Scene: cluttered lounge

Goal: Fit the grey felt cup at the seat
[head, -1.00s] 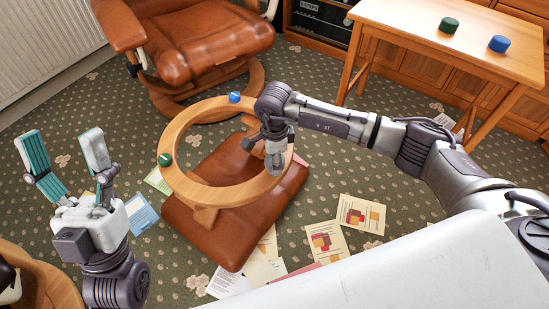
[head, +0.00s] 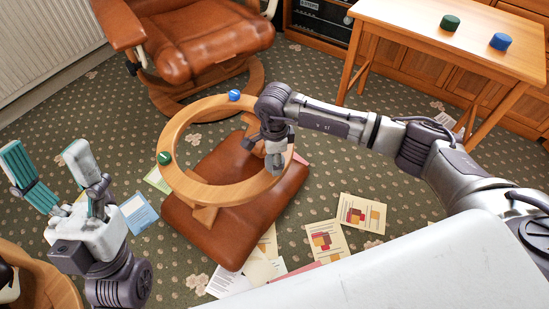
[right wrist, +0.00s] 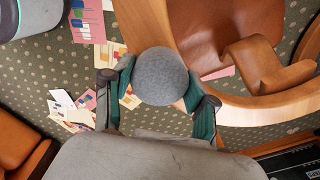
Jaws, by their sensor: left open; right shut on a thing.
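The grey felt cup (right wrist: 161,76) is a round grey piece in the right wrist view, held between the teal pads of my right gripper. In the head view my right gripper (head: 274,158) points down at the right part of a wooden ring (head: 182,187). The ring is the upturned base of a footstool. In the right wrist view the cup overlaps the ring's edge; I cannot tell whether they touch. The seat is not visible as a separate spot. A blue cup (head: 234,96) and a green cup (head: 165,158) sit on the ring. My left gripper (head: 48,168) is open and empty.
The footstool's brown leather cushion (head: 225,235) lies under the ring. Papers (head: 325,238) are scattered on the carpet. A wooden table (head: 410,20) at the upper right bears a green piece (head: 450,23) and a blue piece (head: 500,41). A leather armchair (head: 210,45) stands behind.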

